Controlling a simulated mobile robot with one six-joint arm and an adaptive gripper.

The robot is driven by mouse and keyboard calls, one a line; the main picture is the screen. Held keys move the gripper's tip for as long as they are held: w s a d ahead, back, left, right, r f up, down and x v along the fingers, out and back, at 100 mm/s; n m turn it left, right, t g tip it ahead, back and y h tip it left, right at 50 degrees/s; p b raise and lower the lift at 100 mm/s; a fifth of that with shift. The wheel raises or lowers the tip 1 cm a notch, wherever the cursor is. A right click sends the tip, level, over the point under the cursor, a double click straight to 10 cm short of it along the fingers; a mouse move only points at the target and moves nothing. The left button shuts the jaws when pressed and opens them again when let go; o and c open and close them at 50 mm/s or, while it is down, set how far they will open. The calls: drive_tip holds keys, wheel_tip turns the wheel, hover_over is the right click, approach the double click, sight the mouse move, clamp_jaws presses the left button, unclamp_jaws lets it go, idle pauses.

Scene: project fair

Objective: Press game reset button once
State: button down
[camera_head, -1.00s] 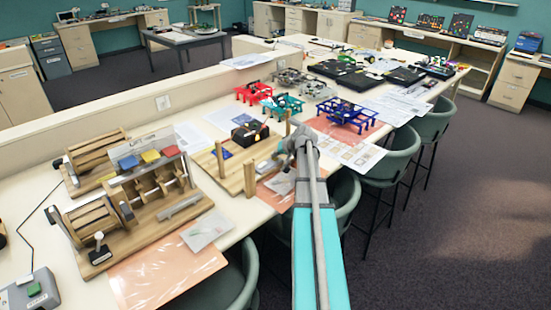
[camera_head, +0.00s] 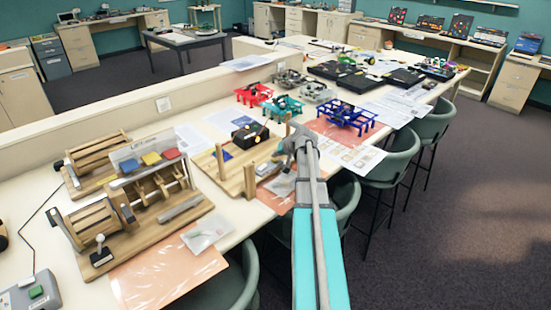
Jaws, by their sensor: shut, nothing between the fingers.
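A grey box with a green button (camera_head: 36,291) sits at the bottom left on the long table, partly cut off by the picture edge. No label reading "game reset" is legible. A wooden game (camera_head: 185,210) near it carries a sign and blue, yellow and red blocks. My gripper (camera_head: 284,152) is shut and empty, at the end of my teal and grey arm. It is over the table's right part, beside a wooden stand (camera_head: 232,178), well apart from the green button. Its fingertips are small and partly hidden by the arm.
Green chairs (camera_head: 385,158) line the table's right edge. A low partition (camera_head: 110,112) runs along its far side. Red (camera_head: 253,93), teal (camera_head: 283,106) and blue (camera_head: 347,117) frames stand beyond my gripper. Open carpet lies at right.

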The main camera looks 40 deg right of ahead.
sight(276, 160)
drive_tip(key=shift+r, duration=0.35)
wheel_tip(276, 160, up, 5)
drive_tip(key=p, duration=0.5)
idle(0.4)
drive_tip(key=shift+f, duration=0.1)
idle(0.8)
